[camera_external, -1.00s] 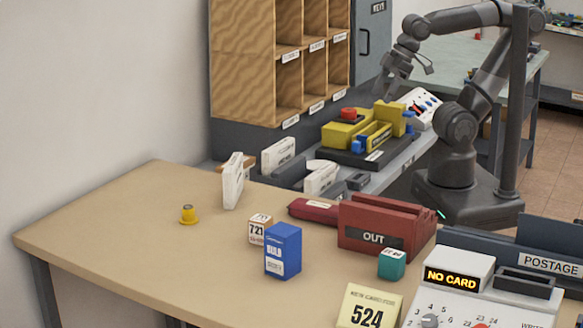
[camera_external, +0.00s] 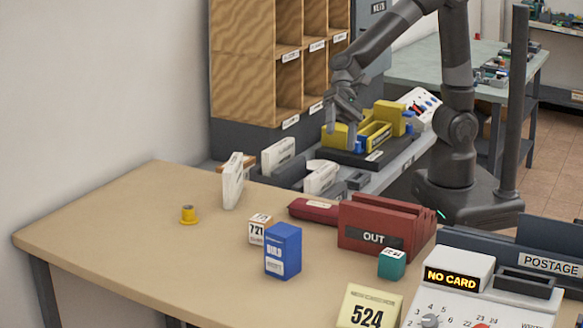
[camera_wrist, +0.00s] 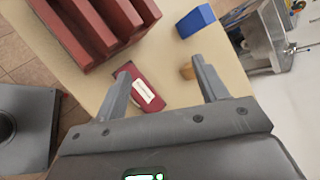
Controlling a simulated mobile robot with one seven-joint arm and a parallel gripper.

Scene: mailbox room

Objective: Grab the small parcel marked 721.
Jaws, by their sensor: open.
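My gripper (camera_external: 343,140) is up in the air over the back counter, beyond the desk, pointing down and well apart from the parcel. In the wrist view, my gripper (camera_wrist: 162,64) is open with nothing between its fingers. That view also shows the blue box (camera_wrist: 195,22) and a small tan thing (camera_wrist: 187,71) by the right finger; I cannot tell whether that is the parcel.
A red OUT rack (camera_external: 375,226) and a flat dark red thing (camera_external: 314,210) stand right of the parcel. A white upright piece (camera_external: 232,181), a yellow stamp (camera_external: 188,215) and a teal cube (camera_external: 391,263) are nearby. The desk's left side is clear.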

